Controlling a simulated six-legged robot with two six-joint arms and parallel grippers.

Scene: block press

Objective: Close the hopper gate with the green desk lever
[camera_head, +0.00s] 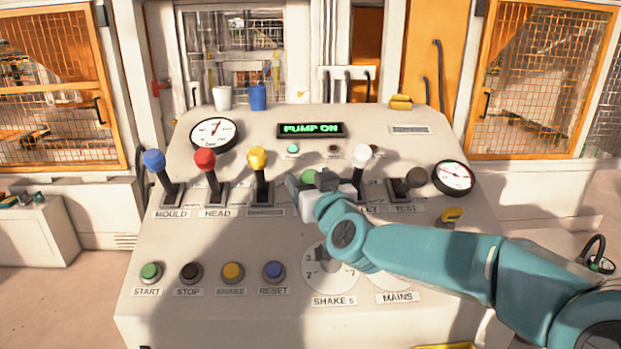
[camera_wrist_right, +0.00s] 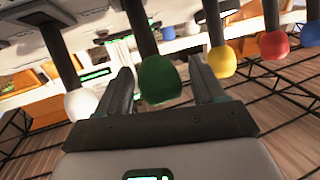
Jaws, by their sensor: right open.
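The green desk lever (camera_head: 309,176) stands in the lever row, between the yellow and white levers. In the head view only its green knob shows; my right gripper and arm hide its shaft and label. In the right wrist view the green knob (camera_wrist_right: 160,80) sits between the two fingers, with its dark shaft running up. My right gripper (camera_head: 309,184) is open around the lever, a finger on each side. I cannot tell whether either finger touches it. My left gripper is not in view. The hopper gate cannot be made out.
Close by stand the yellow lever (camera_head: 258,160) and the white lever (camera_head: 360,158). The red lever (camera_head: 205,162) and blue lever (camera_head: 154,162) are further left. A dark-knobbed lever (camera_head: 416,178) is on the right. The display (camera_head: 311,129) reads PUMP ON. Push buttons line the desk's front left.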

